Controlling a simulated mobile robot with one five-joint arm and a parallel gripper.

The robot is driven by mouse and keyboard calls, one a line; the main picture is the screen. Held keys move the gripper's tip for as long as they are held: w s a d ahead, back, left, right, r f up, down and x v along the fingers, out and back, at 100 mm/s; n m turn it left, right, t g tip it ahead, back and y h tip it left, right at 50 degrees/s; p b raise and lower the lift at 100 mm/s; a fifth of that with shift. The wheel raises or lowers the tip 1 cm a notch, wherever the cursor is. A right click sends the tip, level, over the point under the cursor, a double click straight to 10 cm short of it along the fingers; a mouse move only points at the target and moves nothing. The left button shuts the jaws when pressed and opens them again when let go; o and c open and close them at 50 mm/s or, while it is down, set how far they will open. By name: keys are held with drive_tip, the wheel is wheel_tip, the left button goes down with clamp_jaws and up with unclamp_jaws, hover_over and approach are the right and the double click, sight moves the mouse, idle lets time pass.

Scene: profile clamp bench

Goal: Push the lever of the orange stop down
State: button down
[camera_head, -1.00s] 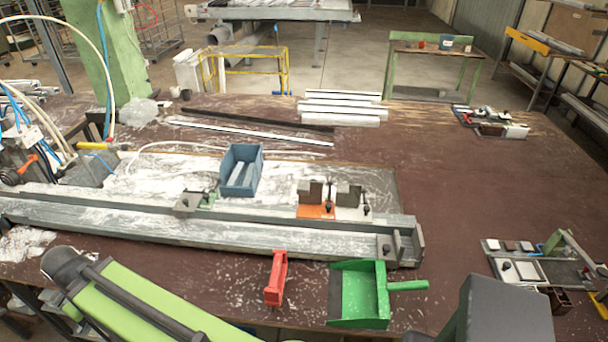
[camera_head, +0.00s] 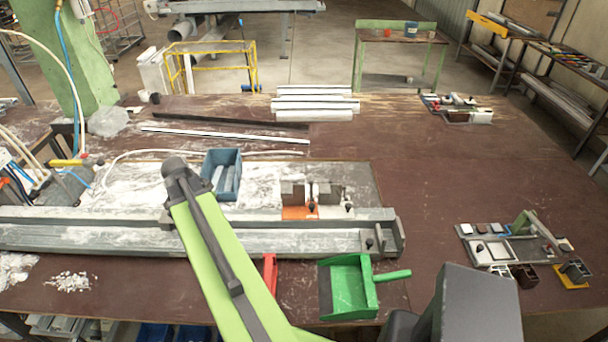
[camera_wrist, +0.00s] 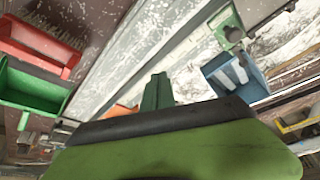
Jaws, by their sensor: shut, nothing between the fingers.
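The orange stop (camera_head: 296,212) sits on the bench behind the long grey rail, with a grey block on it and a dark lever (camera_head: 312,207) at its right side. In the wrist view only a bit of the orange stop (camera_wrist: 121,110) shows, behind my gripper; its lever cannot be made out. My gripper (camera_wrist: 158,80) shows there as narrow dark green fingers, shut and empty, pointing towards the rail. In the head view my gripper cannot be made out. Whether it touches anything cannot be told.
A similar pale stop (camera_head: 340,210) stands right of the orange one. The grey rail (camera_head: 300,241) runs in front. A blue bin (camera_head: 222,182) stands behind it. A green dustpan (camera_head: 348,288) and red brush (camera_head: 269,272) lie at the front. The bench's right middle is clear.

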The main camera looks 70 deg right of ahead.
drive_tip(key=s+d+r+m+g, duration=0.1)
drive_tip(key=s+d+r+m, duration=0.1)
drive_tip(key=s+d+m, duration=0.2)
drive_tip(key=s+d+r+m+h+p, duration=0.1)
drive_tip(key=s+d+m, duration=0.3)
drive_tip(key=s+d, duration=0.5)
drive_tip(key=s+d+r+m+g+p, duration=0.1)
drive_tip(key=s+d+r+m, duration=0.1)
drive_tip(key=s+d+m, duration=0.2)
drive_tip(key=shift+s+d+r+m+g+h, duration=0.2)
drive_tip(key=shift+s+d, duration=0.45)
drive_tip(key=shift+s, duration=0.25)
drive_tip(key=shift+s+d+r+m+g+h, duration=0.1)
drive_tip(key=shift+s+d+r+h, duration=0.1)
drive_tip(key=shift+s+d, duration=0.6)
drive_tip(key=shift+s+f+b, duration=0.15)
drive_tip(key=shift+f+b, duration=0.2)
drive_tip(key=shift+f, duration=0.05)
drive_tip(key=b, duration=0.7)
hover_over(311, 191)
drive_tip(key=w+a, duration=0.1)
drive_tip(key=a, duration=0.1)
wheel_tip(311, 191, down, 7)
drive_tip(key=shift+d+f+b, duration=0.25)
drive_tip(key=shift+d+b, duration=0.05)
drive_tip(key=shift+d, duration=0.05)
drive_tip(key=shift+a, duration=0.15)
